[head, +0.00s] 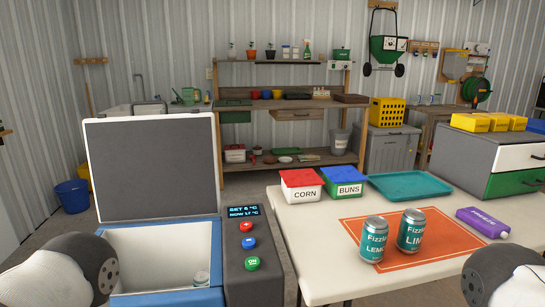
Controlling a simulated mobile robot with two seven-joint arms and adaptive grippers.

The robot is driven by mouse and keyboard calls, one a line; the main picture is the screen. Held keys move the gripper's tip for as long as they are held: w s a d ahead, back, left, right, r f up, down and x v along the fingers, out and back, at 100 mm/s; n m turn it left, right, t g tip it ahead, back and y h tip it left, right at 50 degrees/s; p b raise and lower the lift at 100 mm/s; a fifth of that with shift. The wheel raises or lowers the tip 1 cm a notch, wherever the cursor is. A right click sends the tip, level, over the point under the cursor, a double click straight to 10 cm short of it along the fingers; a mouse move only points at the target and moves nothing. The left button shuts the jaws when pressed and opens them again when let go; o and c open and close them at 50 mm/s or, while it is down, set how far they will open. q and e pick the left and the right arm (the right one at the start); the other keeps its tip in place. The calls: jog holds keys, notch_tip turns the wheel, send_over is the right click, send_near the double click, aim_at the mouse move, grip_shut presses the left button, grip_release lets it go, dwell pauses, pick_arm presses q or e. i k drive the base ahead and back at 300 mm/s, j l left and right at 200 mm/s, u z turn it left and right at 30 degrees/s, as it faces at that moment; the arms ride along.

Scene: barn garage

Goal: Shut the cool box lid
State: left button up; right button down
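The cool box (160,257) stands at the lower left, with blue walls and a pale inside. Its dark grey lid (152,168) with a white rim is open and stands nearly upright at the back of the box. A dark control panel (250,258) on the box's right side has red, blue and green buttons and a lit display. Parts of my arms show at the lower left and lower right corners. Neither gripper's fingers are in view.
A white table (330,282) to the right holds two drink cans (374,240) on an orange mat (456,238), the corn box (301,187), the buns box (343,184), a teal tray (410,185) and a purple freeze pack (484,222). A blue bucket (72,196) stands behind left.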

aim_at(144, 168)
jog(key=i+j+z, duration=0.1)
jog(key=j+z, duration=0.25)
jog(key=j, duration=1.05)
jog(key=j+z, duration=0.3)
jog(key=j, duration=1.1)
jog(key=k, duration=0.05)
